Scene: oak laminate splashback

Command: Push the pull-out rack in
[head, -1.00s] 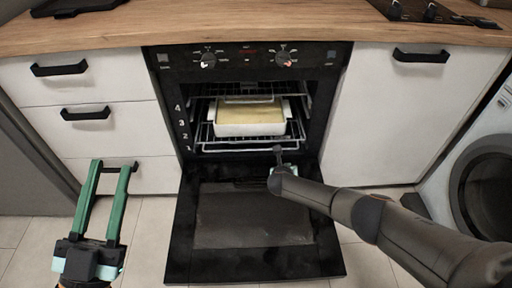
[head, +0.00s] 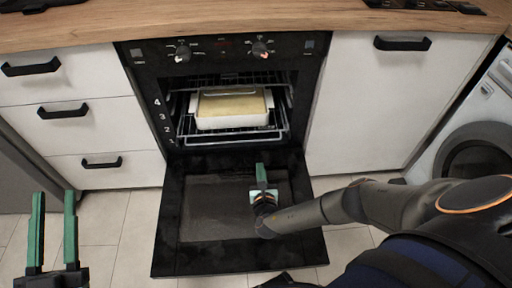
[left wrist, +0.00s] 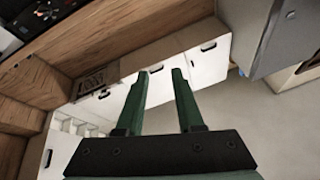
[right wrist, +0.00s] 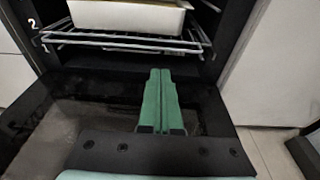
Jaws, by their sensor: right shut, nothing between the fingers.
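The pull-out rack (head: 188,135) is a wire rack at the lower level of the open oven (head: 140,75). A white rectangular dish (head: 232,121) with pale yellow contents sits on it. The rack's front rail (right wrist: 125,45) shows in the right wrist view at the cavity mouth; I cannot tell whether it sticks out slightly. My right gripper (head: 260,167) is shut and empty, above the lowered oven door (head: 172,230), in front of the rack and apart from it. My left gripper (head: 55,195) is open and empty, left of the door.
White drawers (head: 75,115) with black handles stand left of the oven, and a white cupboard (head: 370,110) stands right. A washing machine (head: 470,140) is at the far right. The wooden worktop (head: 230,20) runs above. Tiled floor is free left of the door.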

